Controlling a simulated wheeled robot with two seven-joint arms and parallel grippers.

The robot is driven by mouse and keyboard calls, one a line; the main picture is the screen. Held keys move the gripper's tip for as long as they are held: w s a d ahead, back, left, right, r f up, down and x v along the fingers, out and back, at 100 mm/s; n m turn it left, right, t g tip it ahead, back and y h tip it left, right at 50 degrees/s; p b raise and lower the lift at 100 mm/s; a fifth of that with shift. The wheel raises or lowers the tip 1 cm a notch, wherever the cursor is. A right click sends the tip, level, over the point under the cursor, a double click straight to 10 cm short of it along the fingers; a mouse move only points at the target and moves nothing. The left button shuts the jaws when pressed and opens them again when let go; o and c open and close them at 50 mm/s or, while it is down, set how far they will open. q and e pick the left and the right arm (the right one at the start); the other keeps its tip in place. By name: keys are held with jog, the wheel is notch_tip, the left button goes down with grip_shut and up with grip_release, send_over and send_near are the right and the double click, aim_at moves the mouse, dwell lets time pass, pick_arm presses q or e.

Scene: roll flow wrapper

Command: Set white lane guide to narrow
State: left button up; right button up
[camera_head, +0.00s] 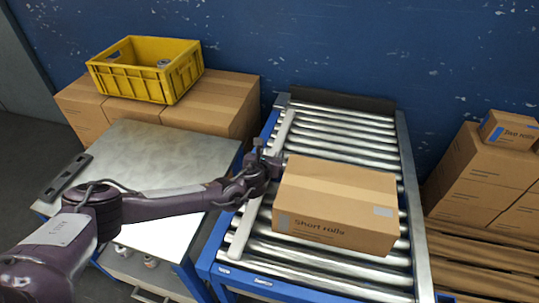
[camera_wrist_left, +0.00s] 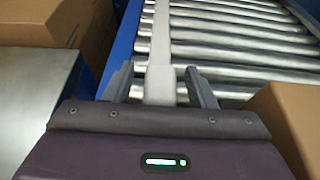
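The white lane guide (camera_head: 246,226) is a long pale bar lying along the left side of the roller conveyor (camera_head: 335,133). It also shows in the left wrist view (camera_wrist_left: 161,40), running away from me over the rollers. My left gripper (camera_head: 268,158) is over the bar, about midway along it. In the left wrist view its two fingers (camera_wrist_left: 162,84) are apart, one on each side of the bar, with a gap visible on both sides. The gripper's wrist hides part of the bar in the head view. My right gripper is not in view.
A cardboard box marked "Short rolls" (camera_head: 335,200) sits on the rollers just right of the guide. A metal-topped table (camera_head: 150,155) stands left of the conveyor. A yellow crate (camera_head: 140,84) rests on cartons behind it. More cartons (camera_head: 487,178) stand at the right.

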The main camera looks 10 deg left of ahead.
pick_arm(q)
jog(key=shift+p+v, duration=0.4)
jog(key=shift+v, duration=3.5)
